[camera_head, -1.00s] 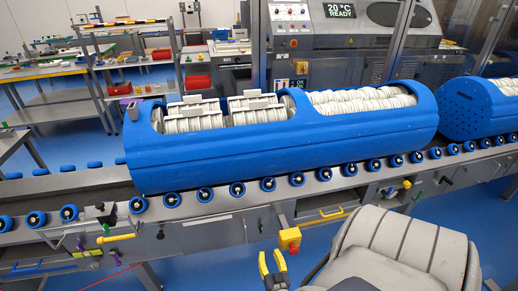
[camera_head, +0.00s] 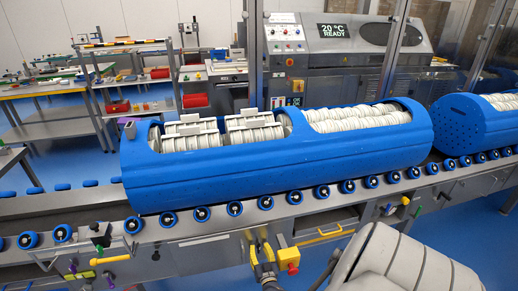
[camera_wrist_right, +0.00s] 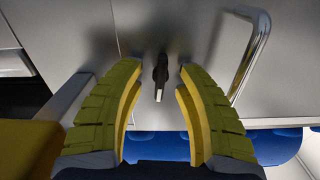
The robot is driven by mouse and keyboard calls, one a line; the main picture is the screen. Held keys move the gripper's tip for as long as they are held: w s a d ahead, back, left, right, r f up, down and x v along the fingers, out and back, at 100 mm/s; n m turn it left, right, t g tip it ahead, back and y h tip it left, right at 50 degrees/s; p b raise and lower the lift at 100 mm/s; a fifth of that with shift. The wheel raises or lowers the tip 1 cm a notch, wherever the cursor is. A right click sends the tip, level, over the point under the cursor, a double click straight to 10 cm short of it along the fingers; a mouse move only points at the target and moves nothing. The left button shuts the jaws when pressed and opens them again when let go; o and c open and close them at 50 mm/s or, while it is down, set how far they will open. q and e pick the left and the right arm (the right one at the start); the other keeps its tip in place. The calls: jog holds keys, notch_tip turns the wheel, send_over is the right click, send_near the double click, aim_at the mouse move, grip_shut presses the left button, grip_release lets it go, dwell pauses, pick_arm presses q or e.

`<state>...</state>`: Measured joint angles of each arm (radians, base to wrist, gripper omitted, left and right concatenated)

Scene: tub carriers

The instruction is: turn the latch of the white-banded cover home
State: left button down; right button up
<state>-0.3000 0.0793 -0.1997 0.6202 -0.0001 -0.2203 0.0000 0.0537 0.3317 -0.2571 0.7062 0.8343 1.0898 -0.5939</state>
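My right gripper (camera_head: 261,252), with yellow fingers, is in front of the conveyor's metal side, just left of a red button on a yellow box. In the right wrist view my right gripper (camera_wrist_right: 158,92) is open. A small black latch (camera_wrist_right: 161,72) with a pale edge stands on the grey metal panel (camera_wrist_right: 140,25), in the gap between the fingertips. Both fingers look apart from it. I cannot tell which cover the latch belongs to, and no white band is clear. In the head view the latch is not distinguishable. My left gripper is out of view.
A chrome bar handle (camera_wrist_right: 250,58) stands out from the panel near the right finger. The red button (camera_head: 289,256) is close beside the gripper. A blue carrier (camera_head: 270,165) with white discs rests on the conveyor above, with blue rollers (camera_head: 235,208) along its near edge.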

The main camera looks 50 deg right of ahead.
jog(key=shift+w+d, duration=0.1)
dwell(0.3)
grip_shut()
